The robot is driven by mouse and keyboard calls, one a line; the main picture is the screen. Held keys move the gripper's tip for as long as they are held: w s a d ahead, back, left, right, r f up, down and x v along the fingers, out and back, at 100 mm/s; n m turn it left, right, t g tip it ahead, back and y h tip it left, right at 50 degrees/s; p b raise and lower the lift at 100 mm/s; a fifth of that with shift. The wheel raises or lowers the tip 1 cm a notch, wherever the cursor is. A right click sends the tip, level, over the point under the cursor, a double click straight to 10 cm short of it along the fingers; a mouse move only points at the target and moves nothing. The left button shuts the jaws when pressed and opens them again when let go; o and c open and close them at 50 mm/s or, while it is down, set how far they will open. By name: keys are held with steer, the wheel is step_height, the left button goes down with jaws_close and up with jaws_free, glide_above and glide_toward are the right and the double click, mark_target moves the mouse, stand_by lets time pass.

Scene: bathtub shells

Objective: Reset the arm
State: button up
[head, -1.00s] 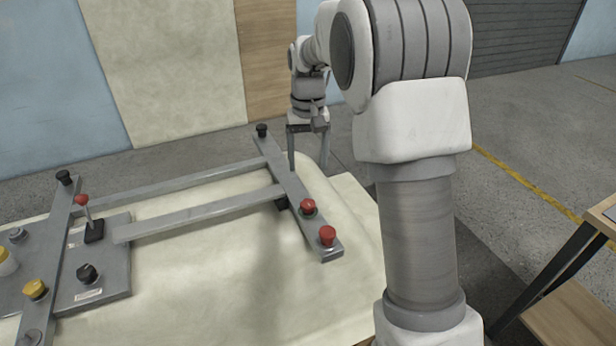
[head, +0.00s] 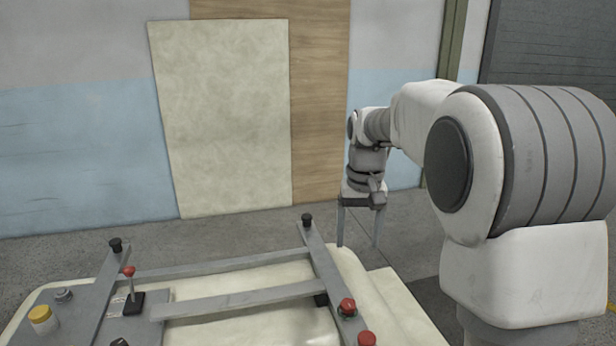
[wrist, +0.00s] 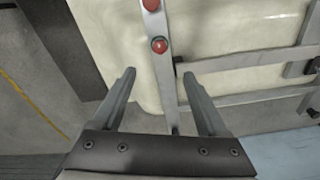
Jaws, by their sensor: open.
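My gripper (head: 358,226) points down beyond the far right end of the metal frame in the head view. Its two fingers are apart with nothing held between them. In the wrist view my gripper (wrist: 160,95) shows open, with a grey frame bar (wrist: 168,85) visible below and between the fingers. I cannot tell exactly how high the fingertips are above the bar. The arm reaches forward from the right, bent at the elbow.
A cream bathtub shell (head: 265,325) lies under the grey metal frame (head: 240,300). Panels (head: 225,115) stand against the wall. Floor right of the shell is clear.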

steer(key=s+r+t+p, duration=0.2)
steer(key=s+r, duration=0.7)
steer(key=s, duration=0.4)
steer(key=s+t+p, duration=0.3)
steer(key=s, duration=1)
steer(key=shift+s+f+n, duration=0.15)
steer(key=shift+f+n, duration=0.25)
steer(key=shift+f, duration=0.05)
steer(key=c, duration=0.4)
steer(key=shift+a, duration=0.15)
